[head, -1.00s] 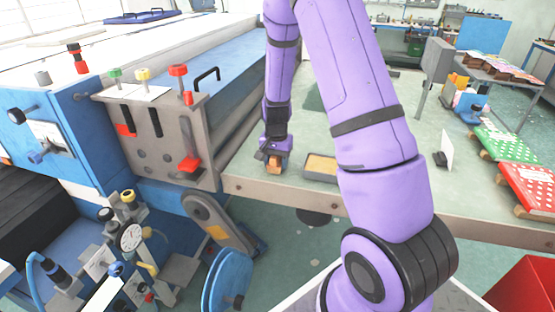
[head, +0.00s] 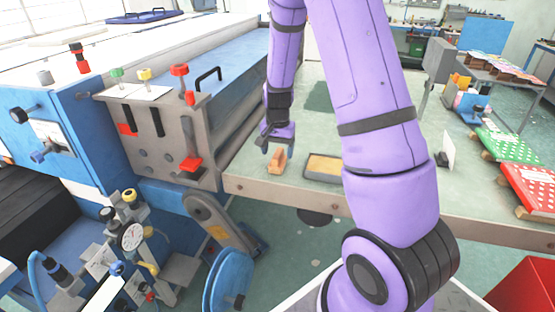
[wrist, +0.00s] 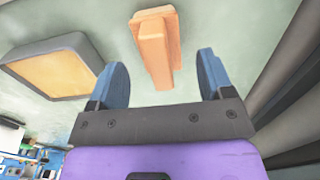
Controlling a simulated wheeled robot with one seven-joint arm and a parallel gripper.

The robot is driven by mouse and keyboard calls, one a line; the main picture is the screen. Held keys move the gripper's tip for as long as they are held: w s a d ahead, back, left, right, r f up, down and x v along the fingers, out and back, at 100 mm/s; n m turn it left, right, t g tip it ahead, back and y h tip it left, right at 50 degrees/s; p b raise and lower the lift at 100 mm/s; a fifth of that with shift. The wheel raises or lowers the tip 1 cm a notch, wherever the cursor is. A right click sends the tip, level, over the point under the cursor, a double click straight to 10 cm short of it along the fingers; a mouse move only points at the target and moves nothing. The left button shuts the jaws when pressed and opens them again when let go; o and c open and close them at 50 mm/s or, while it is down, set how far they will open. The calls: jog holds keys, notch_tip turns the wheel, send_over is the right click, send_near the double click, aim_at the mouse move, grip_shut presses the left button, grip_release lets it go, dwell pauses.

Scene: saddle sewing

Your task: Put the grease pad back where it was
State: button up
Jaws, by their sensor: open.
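The grease pad, an orange-brown block with a raised grip (head: 277,161), stands on the pale green tabletop near its front edge. In the wrist view the pad (wrist: 154,45) lies just beyond and between the open fingers, with nothing between them. My gripper (head: 277,146) is open and empty, a little above and behind the pad in the head view; it also shows in the wrist view (wrist: 162,80). A shallow dark-rimmed tray with a tan inside (head: 323,168) sits right of the pad, apart from it, and shows at the left of the wrist view (wrist: 52,68).
The grey-and-blue machine (head: 165,140) with red levers borders the table on the left. Green (head: 508,145) and red (head: 530,188) dotted pieces lie at the right. The tabletop (head: 250,185) around the pad is mostly clear.

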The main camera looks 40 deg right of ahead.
notch_tip(320, 180, up, 8)
jog(key=shift+f, duration=0.2)
notch_tip(320, 180, up, 7)
jog(key=n+t, duration=0.1)
jog(key=n, duration=0.1)
send_over(277, 153)
jog(key=s+a, duration=0.3)
jog(key=s+a+r+n+t, duration=0.25)
jog(key=s+a+r, duration=0.25)
jog(key=s+r, duration=0.25)
jog(key=s+a+r+n+t, duration=0.1)
jog(key=s+a+r+n, duration=0.1)
jog(key=s, duration=0.6)
jog(key=s+a+r+n, duration=0.3)
jog(key=s+r+n, duration=0.1)
jog(key=s, duration=0.4)
jog(key=shift+r+t, duration=0.35)
jog(key=shift+r, duration=0.2)
jog(key=shift+c, duration=0.2)
